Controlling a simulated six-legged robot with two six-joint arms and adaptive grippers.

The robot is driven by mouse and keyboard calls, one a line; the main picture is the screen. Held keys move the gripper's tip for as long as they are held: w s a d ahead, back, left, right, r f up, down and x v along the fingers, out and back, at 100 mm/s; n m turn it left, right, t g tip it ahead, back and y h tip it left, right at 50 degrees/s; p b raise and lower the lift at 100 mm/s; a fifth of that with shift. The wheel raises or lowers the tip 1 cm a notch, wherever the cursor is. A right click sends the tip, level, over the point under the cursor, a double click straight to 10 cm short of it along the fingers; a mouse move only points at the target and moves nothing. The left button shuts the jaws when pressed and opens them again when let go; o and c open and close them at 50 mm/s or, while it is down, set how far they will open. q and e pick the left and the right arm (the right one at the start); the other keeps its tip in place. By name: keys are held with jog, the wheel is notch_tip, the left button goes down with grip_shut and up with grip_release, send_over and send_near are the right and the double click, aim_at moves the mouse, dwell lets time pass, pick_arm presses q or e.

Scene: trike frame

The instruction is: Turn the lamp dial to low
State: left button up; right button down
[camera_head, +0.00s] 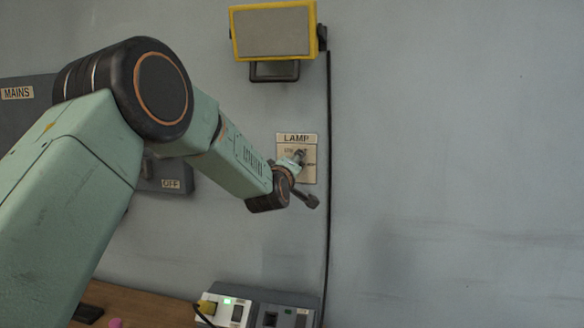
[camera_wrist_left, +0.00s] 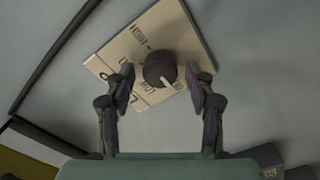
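The lamp panel (camera_head: 310,172) is a cream plate marked LAMP on the grey wall. In the head view my left arm partly covers it. In the left wrist view the plate (camera_wrist_left: 120,55) appears turned, with a round dark dial (camera_wrist_left: 158,66) on it. The dial has a small pale mark on its edge facing my gripper; small lettering beside it is hard to read. My left gripper (camera_wrist_left: 160,88) is open, with one finger on each side of the dial and visible gaps between. In the head view my left gripper (camera_head: 294,162) is at the panel. My right gripper is out of view.
A yellow-framed lamp (camera_head: 272,32) is mounted above the panel. A black cable (camera_head: 328,120) runs down the wall just right of it. A dark MAINS box (camera_head: 25,115) is behind my arm at left. Switch boxes (camera_head: 262,308) stand below. The wall at right is clear.

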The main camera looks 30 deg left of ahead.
pick_arm(q)
jog(key=shift+w+d, duration=0.15)
jog(key=shift+d, duration=0.05)
jog(key=shift+c, duration=1.4)
jog(key=shift+a, duration=0.25)
jog(key=c, duration=0.5)
jog(key=shift+d, duration=0.1)
jog(key=shift+c, duration=1.1)
jog(key=shift+m, duration=0.4)
jog(key=m+p, duration=0.1)
jog(key=m, duration=0.2)
jog(key=m+p, duration=0.1)
jog(key=m, duration=0.3)
jog(key=m+p, duration=0.1)
jog(key=m, duration=0.2)
jog(key=shift+r+m, duration=0.3)
jog(key=shift+m+p, duration=0.3)
